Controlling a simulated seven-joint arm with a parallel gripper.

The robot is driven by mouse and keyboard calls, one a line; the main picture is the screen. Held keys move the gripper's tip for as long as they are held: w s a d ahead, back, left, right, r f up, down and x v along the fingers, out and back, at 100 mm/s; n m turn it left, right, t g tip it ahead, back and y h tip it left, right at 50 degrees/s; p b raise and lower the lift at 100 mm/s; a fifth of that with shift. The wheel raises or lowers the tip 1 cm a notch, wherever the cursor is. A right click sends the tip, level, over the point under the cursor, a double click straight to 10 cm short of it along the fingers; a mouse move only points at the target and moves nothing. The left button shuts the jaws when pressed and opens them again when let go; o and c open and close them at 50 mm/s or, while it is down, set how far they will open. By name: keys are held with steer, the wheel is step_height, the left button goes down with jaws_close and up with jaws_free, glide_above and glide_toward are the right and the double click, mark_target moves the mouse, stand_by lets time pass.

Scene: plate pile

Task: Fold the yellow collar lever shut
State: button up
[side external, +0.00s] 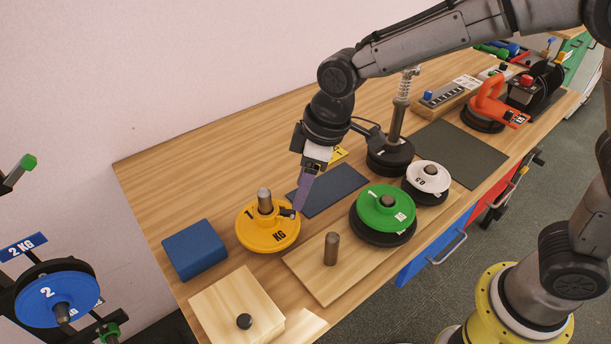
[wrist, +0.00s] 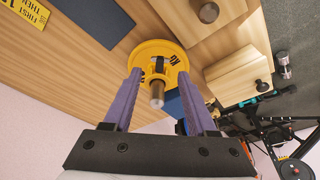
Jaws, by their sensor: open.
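A yellow 1 KG plate (side external: 255,237) lies on the table, with a grey post (side external: 264,196) rising through its middle. A yellow collar (side external: 264,209) sits around the post on the plate. A dark lever (side external: 287,212) sticks out from the collar toward my gripper. My gripper (side external: 297,209) has purple fingers pointing down at the plate's right side. In the wrist view, my open fingers (wrist: 160,74) stand apart on either side of the dark lever (wrist: 159,64) and post (wrist: 157,96), above the yellow plate (wrist: 147,48). I cannot tell whether a finger touches the lever.
A blue block (side external: 194,249) is left of the plate and a dark mat (side external: 333,188) behind it. A wooden board (side external: 318,281) with a bare peg (side external: 331,248) is at the front right. Green (side external: 385,212) and white (side external: 427,178) plates stand farther right.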

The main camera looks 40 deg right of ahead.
steer(key=shift+x, duration=2.75)
steer(key=c, duration=0.7)
steer(key=shift+o, duration=0.2)
